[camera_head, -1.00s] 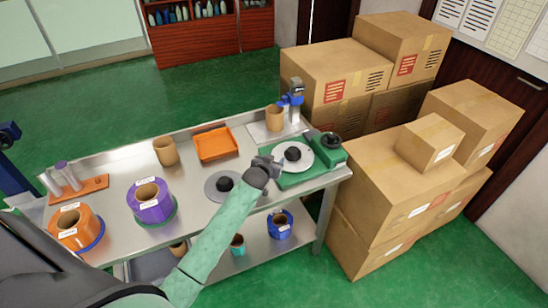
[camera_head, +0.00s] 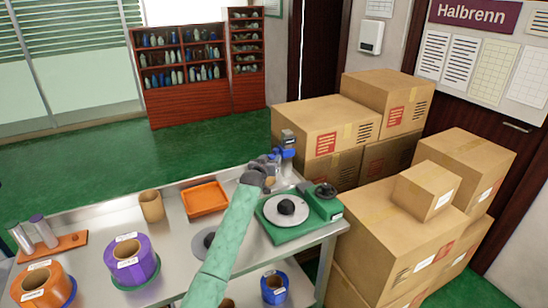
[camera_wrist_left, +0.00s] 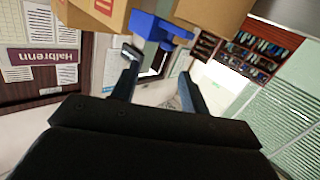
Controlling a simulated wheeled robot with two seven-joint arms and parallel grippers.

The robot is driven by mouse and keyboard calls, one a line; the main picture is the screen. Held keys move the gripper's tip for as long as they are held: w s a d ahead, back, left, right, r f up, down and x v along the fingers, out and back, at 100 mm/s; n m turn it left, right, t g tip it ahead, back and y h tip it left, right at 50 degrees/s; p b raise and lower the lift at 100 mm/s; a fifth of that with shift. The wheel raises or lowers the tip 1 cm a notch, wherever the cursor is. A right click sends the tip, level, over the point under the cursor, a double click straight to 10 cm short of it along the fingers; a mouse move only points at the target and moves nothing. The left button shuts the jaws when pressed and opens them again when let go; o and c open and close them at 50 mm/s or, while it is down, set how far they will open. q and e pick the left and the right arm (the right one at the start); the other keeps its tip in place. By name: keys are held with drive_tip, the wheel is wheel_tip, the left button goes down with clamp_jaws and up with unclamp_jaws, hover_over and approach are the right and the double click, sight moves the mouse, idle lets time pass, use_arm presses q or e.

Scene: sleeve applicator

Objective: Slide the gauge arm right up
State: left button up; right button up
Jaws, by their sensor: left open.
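The gauge (camera_head: 287,139) stands at the far right of the bench, a grey post with a blue arm (camera_head: 285,153) on it. In the left wrist view, which is turned over, the blue arm (camera_wrist_left: 158,30) shows just beyond my fingertips. My left gripper (camera_head: 272,161) is close beside the gauge, at the near left. Its fingers (camera_wrist_left: 160,75) are apart with nothing between them. I cannot tell whether they touch the blue arm. A brown core by the gauge (camera_wrist_left: 213,12) shows in the wrist view; in the head view my gripper mostly hides it. My right gripper is out of view.
A green machine (camera_head: 318,204) with a grey disc stands right of my left forearm. An orange tray (camera_head: 205,199), a brown core (camera_head: 151,206) and a purple roll (camera_head: 131,261) stand to the left. Stacked cardboard boxes (camera_head: 390,225) crowd the bench's right end.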

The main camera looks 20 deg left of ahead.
sight(275, 151)
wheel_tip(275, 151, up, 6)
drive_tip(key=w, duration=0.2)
use_arm(q)
drive_tip(key=shift+m+t, duration=0.6)
drive_tip(key=shift+m, duration=0.2)
drive_tip(key=w, duration=0.2)
drive_tip(key=w+a+f+p, duration=0.1)
drive_tip(key=w, duration=0.1)
drive_tip(key=w+p, duration=0.1)
drive_tip(key=w, duration=0.1)
drive_tip(key=shift+w+a+f, duration=0.15)
drive_tip(key=shift+a+f, duration=0.15)
drive_tip(key=shift+w+a+f, duration=0.1)
drive_tip(key=shift+w+f, duration=0.05)
drive_tip(key=shift+w, duration=0.9)
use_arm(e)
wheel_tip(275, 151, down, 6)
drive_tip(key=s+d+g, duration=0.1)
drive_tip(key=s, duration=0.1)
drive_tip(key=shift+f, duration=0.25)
use_arm(q)
clamp_jaws()
